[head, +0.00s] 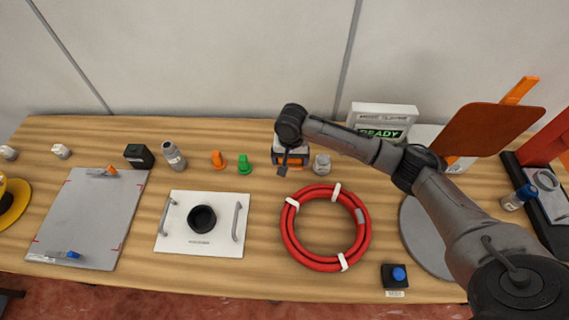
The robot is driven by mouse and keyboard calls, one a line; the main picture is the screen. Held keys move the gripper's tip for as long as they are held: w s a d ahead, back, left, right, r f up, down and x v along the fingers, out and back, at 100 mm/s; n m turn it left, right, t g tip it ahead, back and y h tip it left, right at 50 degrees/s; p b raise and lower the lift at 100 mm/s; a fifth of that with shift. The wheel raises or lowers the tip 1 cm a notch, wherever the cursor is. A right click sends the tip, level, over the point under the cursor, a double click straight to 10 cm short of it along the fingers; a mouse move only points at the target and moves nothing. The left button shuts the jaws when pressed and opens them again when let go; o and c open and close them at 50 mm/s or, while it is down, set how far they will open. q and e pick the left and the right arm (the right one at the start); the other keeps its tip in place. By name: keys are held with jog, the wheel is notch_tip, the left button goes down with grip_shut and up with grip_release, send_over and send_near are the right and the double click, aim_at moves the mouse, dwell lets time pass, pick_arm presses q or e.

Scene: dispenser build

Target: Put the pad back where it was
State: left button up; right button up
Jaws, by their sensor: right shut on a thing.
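My right arm reaches across from the lower right, and my right gripper (284,168) points down near the back middle of the table. It is shut on a small block with orange and pale grey parts (297,161), mostly hidden behind the gripper and wrist. I cannot tell for sure whether this block is the pad, or whether it touches the table. A flat grey plate (75,215) with blue and orange clips lies at the left. A round grey disc (412,225) lies at the right, partly under my arm. My left gripper is not in view.
A red hose coil (285,236) lies in front of the gripper. A white plate with handles (178,245) is left of it. Green (244,167) and orange (217,161) pieces and a grey knob (322,164) stand close by. A READY display (382,112) stands behind my arm.

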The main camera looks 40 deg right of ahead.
jog(key=w, duration=0.1)
jog(key=w+f, duration=0.1)
jog(key=shift+w+f+b, duration=0.3)
jog(key=shift+w+b, duration=0.05)
jog(key=shift+w+d+f, duration=0.2)
jog(key=shift+w+f, duration=0.1)
jog(key=shift+w, duration=0.2)
notch_tip(320, 180, down, 4)
jog(key=shift+f+b, duration=0.1)
jog(key=shift+b, duration=0.7)
jog(key=o, duration=0.6)
